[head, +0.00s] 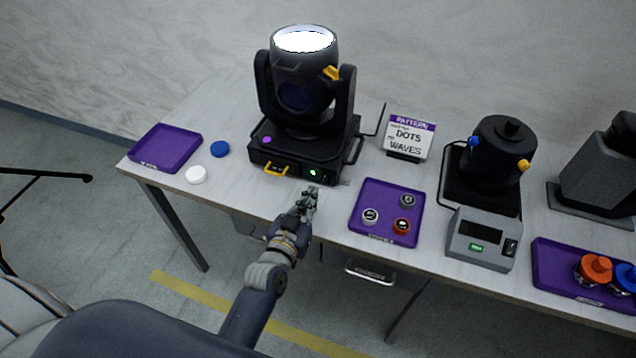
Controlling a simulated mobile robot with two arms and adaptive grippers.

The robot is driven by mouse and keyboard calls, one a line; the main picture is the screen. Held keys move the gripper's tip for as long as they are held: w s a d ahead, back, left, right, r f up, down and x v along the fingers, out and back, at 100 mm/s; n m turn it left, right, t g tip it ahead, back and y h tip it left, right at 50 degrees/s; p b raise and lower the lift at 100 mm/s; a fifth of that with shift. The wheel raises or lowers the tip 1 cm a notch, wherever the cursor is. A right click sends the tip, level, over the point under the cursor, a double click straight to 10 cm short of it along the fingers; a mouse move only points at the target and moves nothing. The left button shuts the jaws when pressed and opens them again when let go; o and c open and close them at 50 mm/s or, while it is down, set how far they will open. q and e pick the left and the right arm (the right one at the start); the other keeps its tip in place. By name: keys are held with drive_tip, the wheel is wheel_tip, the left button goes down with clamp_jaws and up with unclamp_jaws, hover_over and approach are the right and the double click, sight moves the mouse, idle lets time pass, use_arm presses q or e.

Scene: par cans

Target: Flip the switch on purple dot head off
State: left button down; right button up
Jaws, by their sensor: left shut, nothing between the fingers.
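The purple dot head is a black moving-head light (304,95) on the table, with a purple dot (267,140) on its base. Its lens at the top glows white. A green light (312,173) is lit on the front of the base, beside a small dark panel where the switch (325,176) seems to be; its position is too small to tell. My left gripper (311,192) is shut and empty, just in front of the base and below the green light. I cannot tell if it touches the base. My right gripper is not in view.
A purple tray (383,188) with several round pieces lies right of my gripper. An empty purple tray (165,148), a blue cap (219,149) and a white cap (196,175) are at left. A sign (408,136), a grey meter box (482,240) and another black device (497,160) stand at right.

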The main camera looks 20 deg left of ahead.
sight(322, 177)
use_arm(q)
drive_tip(key=w, duration=0.5)
drive_tip(key=shift+w+d+f, duration=0.1)
drive_tip(key=shift+w+f, duration=0.2)
drive_tip(key=shift+f, duration=0.1)
drive_tip(key=t+b, duration=0.1)
drive_tip(key=b, duration=0.1)
drive_tip(key=f+t+b, duration=0.1)
drive_tip(key=b, duration=0.2)
drive_tip(key=shift+w+b, duration=0.25)
drive_tip(key=shift+b, duration=0.05)
drive_tip(key=shift+r+t+b, duration=0.2)
drive_tip(key=shift+t+b, duration=0.1)
drive_tip(key=shift+b, duration=0.15)
drive_tip(key=shift+r, duration=0.15)
